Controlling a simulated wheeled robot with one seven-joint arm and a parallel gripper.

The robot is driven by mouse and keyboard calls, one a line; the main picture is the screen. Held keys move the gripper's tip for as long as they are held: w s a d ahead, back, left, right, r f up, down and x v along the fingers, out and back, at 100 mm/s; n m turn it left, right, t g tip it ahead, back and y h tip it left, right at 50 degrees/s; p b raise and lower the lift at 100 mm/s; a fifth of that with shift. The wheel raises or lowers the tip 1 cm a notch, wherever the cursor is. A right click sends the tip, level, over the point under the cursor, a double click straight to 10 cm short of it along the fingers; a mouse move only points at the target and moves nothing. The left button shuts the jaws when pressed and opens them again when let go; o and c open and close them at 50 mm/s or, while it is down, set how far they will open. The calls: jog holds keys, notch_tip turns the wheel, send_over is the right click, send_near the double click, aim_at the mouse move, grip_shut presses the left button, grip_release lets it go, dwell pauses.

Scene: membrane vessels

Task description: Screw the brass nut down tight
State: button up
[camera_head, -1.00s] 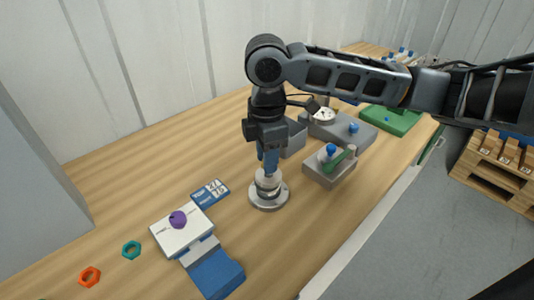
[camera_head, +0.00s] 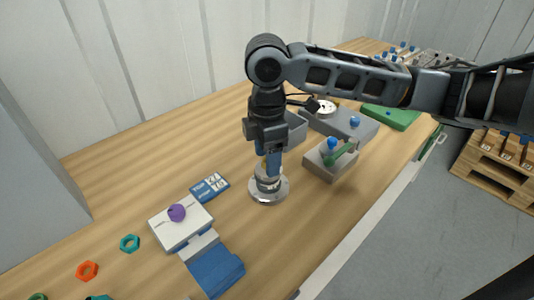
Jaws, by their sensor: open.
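My gripper (camera_head: 268,172) points straight down over a silver flanged post (camera_head: 268,192) on the wooden bench. Its blue fingers are around or just beside the top of the post. A small brass-coloured patch (camera_head: 261,166) shows at the fingers' left edge, just above the post; it looks like part of the brass nut. The fingers hide most of it, so I cannot tell how far down the nut sits or whether a finger touches it. The jaws are open.
Left of the post are a blue printed card (camera_head: 209,187) and a white-and-blue block with a purple knob (camera_head: 176,213). Orange (camera_head: 87,271) and teal (camera_head: 130,244) nuts lie at lower left. A grey block with a green lever (camera_head: 341,154) stands close on the right.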

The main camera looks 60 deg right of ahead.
jog(key=shift+r, duration=3.9)
